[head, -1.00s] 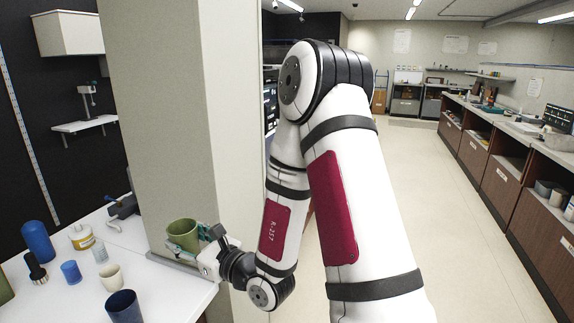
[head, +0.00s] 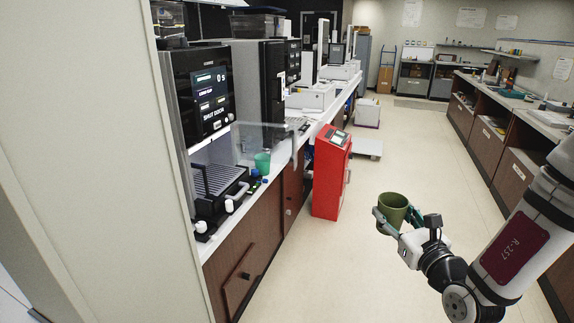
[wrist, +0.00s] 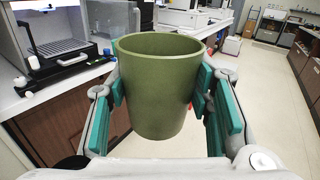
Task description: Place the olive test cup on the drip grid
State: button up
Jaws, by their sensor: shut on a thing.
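The olive test cup (head: 393,207) is upright in my gripper (head: 390,222), held over the aisle floor away from the counter. In the wrist view the cup (wrist: 160,90) fills the middle, with the teal finger pads of my gripper (wrist: 160,100) shut on its two sides. The drip grid (head: 216,180) lies in the black coffee machine (head: 200,92) on the left counter, to the left of my gripper. The drip grid also shows at the upper left of the wrist view (wrist: 62,47).
A red floor unit (head: 330,172) stands by the counter's edge. A wall or pillar (head: 90,150) rises at the left.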

aim_at(203, 177)
jog(key=i+l+z, duration=0.1)
jog(key=z, duration=0.25)
jog(key=i+z, duration=0.2)
jog(key=z, duration=0.15)
jog(key=i, duration=0.45)
jog(key=i+u, duration=0.15)
jog(key=u, duration=0.3)
jog(key=i+l+u, duration=0.1)
jog(key=u, duration=0.35)
jog(key=i+l+u, duration=0.2)
jog(key=u, duration=0.25)
jog(key=i+l+u, duration=0.15)
jog(key=u, duration=0.3)
jog(key=i+l+u, duration=0.1)
jog(key=l+u, duration=0.15)
jog(key=u, duration=0.2)
jog(key=l+u, duration=0.25)
jog(key=u, duration=0.2)
jog(key=i+j+u, duration=0.1)
jog(key=i+j, duration=0.15)
jog(key=i, duration=0.2)
jog(key=i+j+u, duration=0.1)
jog(key=i+j, duration=0.15)
jog(key=i, duration=0.15)
